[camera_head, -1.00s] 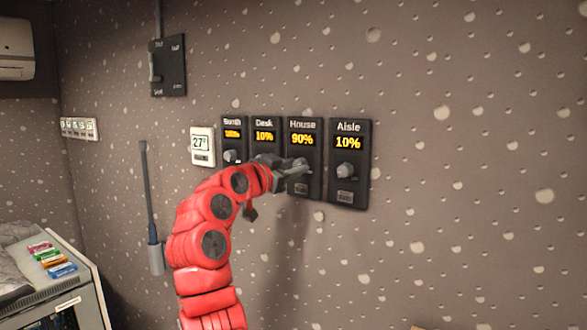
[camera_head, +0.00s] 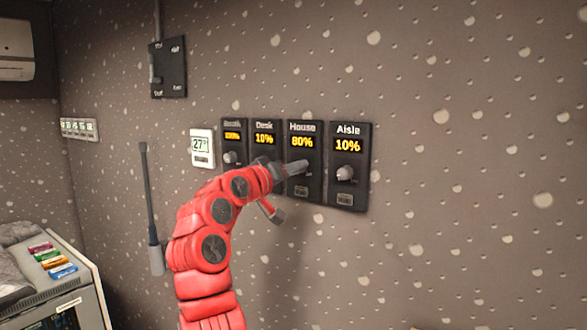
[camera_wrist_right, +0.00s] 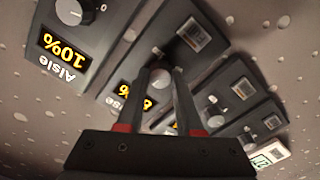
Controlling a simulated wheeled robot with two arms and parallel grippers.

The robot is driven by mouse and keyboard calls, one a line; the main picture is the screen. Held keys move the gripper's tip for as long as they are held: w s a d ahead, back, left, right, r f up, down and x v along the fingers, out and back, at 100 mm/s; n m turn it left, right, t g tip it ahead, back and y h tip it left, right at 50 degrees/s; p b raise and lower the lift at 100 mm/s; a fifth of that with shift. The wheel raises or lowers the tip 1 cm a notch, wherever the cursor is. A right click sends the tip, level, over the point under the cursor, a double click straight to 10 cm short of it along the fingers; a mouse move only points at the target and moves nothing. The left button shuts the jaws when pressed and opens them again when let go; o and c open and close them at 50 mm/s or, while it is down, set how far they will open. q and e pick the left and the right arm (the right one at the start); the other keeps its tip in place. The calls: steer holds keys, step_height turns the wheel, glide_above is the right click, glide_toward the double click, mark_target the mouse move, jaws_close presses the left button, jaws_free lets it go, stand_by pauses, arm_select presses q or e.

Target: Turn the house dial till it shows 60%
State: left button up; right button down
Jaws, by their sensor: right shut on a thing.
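The house panel (camera_head: 305,190) is a black wall unit labelled House, and its yellow display (camera_head: 302,142) reads 80%. My right gripper (camera_head: 298,168) is at this panel and covers its dial in the head view. In the right wrist view, the right gripper (camera_wrist_right: 161,73) is shut on the house dial (camera_wrist_right: 160,79), a pale knob between the fingertips. The house display (camera_wrist_right: 128,97) is partly hidden by a finger there. My left gripper is not in view.
The aisle panel (camera_head: 348,190), reading 10%, is close on the right. The desk panel (camera_head: 264,138), at 10%, and the booth panel (camera_head: 233,138) are on the left. A white thermostat (camera_head: 202,148) is beyond them. The wall right of the aisle panel is clear.

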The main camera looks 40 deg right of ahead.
steer(key=n+p, duration=1.5)
steer(key=n, duration=0.3)
stand_by(0.4)
steer(key=c, duration=0.6)
jaws_free()
steer(key=shift+o, duration=0.2)
